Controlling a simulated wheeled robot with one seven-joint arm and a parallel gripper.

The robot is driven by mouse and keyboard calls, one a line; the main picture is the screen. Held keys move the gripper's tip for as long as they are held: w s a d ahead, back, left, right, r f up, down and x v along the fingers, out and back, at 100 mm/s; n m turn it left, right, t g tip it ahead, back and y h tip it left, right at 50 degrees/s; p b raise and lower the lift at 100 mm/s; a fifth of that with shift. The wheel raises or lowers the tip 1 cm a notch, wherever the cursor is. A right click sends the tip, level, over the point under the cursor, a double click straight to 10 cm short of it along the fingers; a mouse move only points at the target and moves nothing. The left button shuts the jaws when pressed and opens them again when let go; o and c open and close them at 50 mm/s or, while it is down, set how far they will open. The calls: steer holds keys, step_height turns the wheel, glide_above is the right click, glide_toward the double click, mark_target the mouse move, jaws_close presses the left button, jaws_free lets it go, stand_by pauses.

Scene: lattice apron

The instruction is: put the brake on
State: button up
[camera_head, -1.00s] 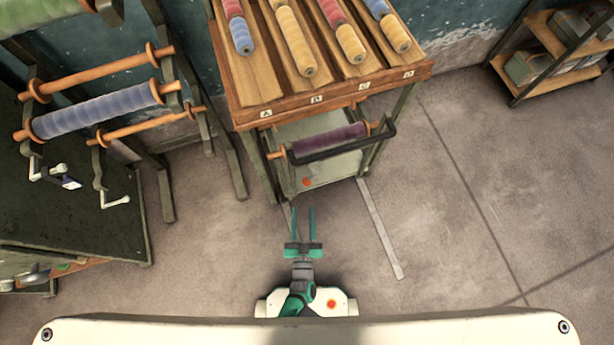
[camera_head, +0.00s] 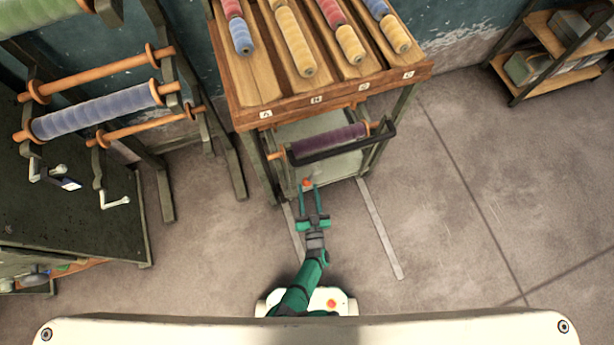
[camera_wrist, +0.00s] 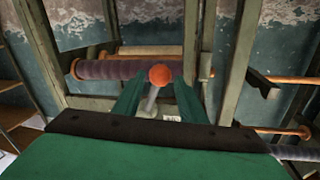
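The brake lever has a round orange-red knob (camera_head: 306,183) low on the front of the wheeled cart under the wooden rack. In the wrist view the knob (camera_wrist: 160,75) sits on a grey stalk (camera_wrist: 150,101). My gripper (camera_head: 309,188) is open, with its two teal fingers pointing at the cart. In the wrist view the fingers (camera_wrist: 157,97) stand on either side of the stalk, with the knob just beyond their tips. I cannot tell whether they touch it. The cart holds a purple roll (camera_head: 330,141) behind a black handle bar (camera_head: 345,146).
The wooden rack (camera_head: 330,92) with coloured rolls stands above the cart. Two floor rails (camera_head: 380,230) run out from it. A dark bench with cranks (camera_head: 115,201) and roller stands is at left. A shelf (camera_head: 550,50) is at the back right. The right floor is clear.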

mark_target(307, 182)
steer(key=shift+w+a, duration=0.15)
steer(key=shift+w, duration=0.95)
steer(key=shift+w+a, duration=0.1)
steer(key=shift+w, duration=1)
steer(key=shift+c, duration=0.4)
steer(key=shift+d, duration=0.1)
jaws_close()
